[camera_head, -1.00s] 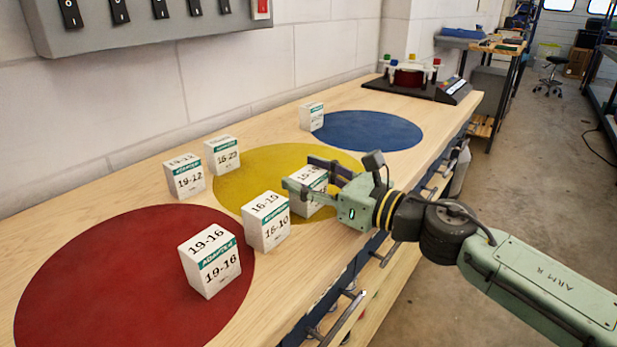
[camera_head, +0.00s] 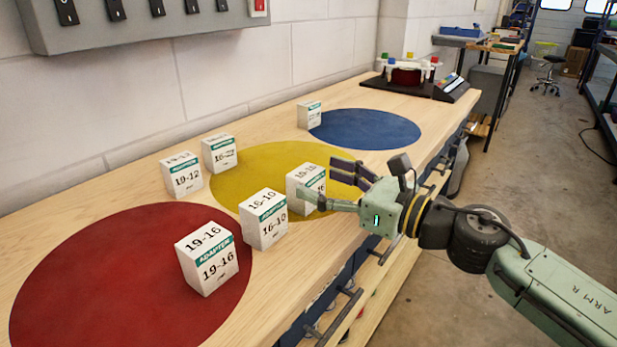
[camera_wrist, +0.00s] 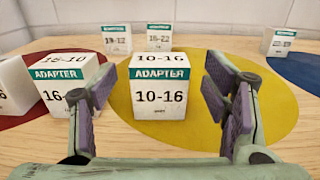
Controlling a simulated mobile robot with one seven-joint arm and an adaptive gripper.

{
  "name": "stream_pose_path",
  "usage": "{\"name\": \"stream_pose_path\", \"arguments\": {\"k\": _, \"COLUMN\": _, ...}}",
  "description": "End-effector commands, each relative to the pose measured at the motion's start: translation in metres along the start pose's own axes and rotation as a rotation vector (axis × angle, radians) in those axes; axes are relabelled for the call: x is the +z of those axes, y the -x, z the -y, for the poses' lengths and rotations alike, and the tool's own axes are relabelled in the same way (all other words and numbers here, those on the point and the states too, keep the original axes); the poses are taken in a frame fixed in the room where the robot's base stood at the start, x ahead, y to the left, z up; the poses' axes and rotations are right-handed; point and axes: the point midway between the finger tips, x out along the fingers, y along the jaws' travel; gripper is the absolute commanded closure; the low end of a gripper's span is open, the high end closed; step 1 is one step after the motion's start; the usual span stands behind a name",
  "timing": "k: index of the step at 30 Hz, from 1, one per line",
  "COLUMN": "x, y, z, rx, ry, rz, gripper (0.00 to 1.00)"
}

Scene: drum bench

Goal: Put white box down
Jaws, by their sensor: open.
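A white box with a green ADAPTER band (camera_wrist: 159,88), marked 10-16, stands upright on the yellow disc (camera_wrist: 207,110). In the head view this box (camera_head: 303,188) is partly hidden by a finger of my gripper (camera_head: 345,187). My gripper is open, and its fingers, seen in the wrist view (camera_wrist: 165,105), point toward the box with a gap to it. The box stands in front of the opening, apart from the fingers.
A 16-10 box (camera_head: 264,218) stands close left of it. A 19-16 box (camera_head: 208,260) is on the red disc (camera_head: 100,285). Boxes 19-12 (camera_head: 182,178) and 16-22 (camera_head: 219,154) stand near the wall. Another box (camera_head: 309,115) stands by the mostly clear blue disc (camera_head: 370,130).

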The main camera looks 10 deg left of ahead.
Motion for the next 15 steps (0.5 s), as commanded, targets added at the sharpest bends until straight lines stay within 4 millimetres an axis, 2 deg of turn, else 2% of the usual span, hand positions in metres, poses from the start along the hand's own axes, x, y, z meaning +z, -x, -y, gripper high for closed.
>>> {"name": "stream_pose_path", "arguments": {"k": 1, "x": -0.002, "y": 0.013, "z": 0.002, "rx": -0.007, "ry": 0.001, "rz": 0.002, "gripper": 0.31}}
{"name": "stream_pose_path", "arguments": {"k": 6, "x": -0.002, "y": 0.049, "z": 0.001, "rx": -0.005, "ry": 0.002, "rz": 0.002, "gripper": 0.31}}
{"name": "stream_pose_path", "arguments": {"k": 10, "x": -0.001, "y": 0.067, "z": 0.001, "rx": -0.003, "ry": 0.001, "rz": 0.002, "gripper": 0.31}}
{"name": "stream_pose_path", "arguments": {"k": 15, "x": 0.0, "y": 0.078, "z": 0.0, "rx": 0.0, "ry": 0.001, "rz": 0.0, "gripper": 0.31}}
